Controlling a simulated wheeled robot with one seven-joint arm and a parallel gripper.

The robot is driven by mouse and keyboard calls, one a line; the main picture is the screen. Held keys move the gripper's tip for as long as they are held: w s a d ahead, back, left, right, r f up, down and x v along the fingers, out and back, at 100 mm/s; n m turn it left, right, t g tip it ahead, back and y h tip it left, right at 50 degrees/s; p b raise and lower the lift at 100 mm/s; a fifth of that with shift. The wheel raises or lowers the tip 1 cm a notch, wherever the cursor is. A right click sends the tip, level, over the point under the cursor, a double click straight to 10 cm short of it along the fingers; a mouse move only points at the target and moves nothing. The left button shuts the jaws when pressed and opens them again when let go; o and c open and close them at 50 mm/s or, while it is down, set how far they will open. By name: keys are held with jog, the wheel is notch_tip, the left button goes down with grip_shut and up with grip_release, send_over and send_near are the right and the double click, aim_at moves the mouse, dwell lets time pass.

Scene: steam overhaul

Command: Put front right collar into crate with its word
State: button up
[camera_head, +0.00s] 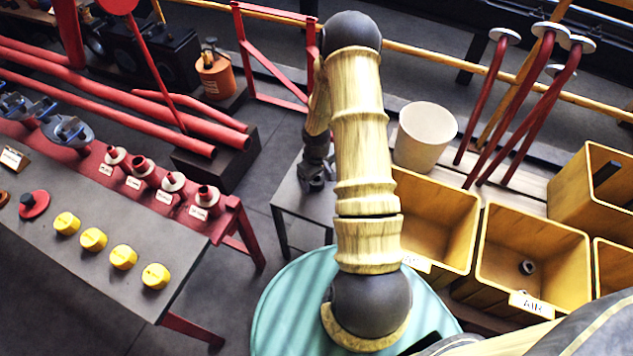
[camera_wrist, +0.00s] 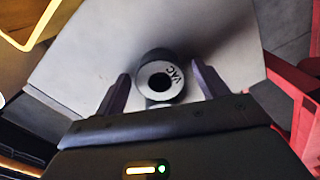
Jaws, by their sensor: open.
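A grey collar (camera_wrist: 177,75) with a dark hole and the word VAC on its pale face stands on a small grey table in the wrist view. My gripper (camera_wrist: 160,75) is open, with one finger on each side of the collar and a gap visible to each. In the head view my gripper (camera_head: 316,178) points down over the small table (camera_head: 290,190), and the collar cannot be made out there. A wooden crate (camera_head: 562,262) labelled AIR holds a small dark collar (camera_head: 527,267). Another crate (camera_head: 440,200) has its label mostly hidden behind my arm.
More crates (camera_head: 597,185) stand at the right, their words unseen. A white bucket (camera_head: 425,135) and red levers (camera_head: 520,95) are behind the crates. A red-legged bench (camera_head: 130,215) with yellow knobs (camera_head: 123,257) stands at left. Open floor lies between bench and small table.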

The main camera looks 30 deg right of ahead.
dwell(0.3)
jog(key=c, duration=1.5)
notch_tip(320, 180, up, 10)
jog(key=p, duration=0.2)
jog(key=shift+r+p, duration=0.1)
jog(key=shift+p, duration=0.2)
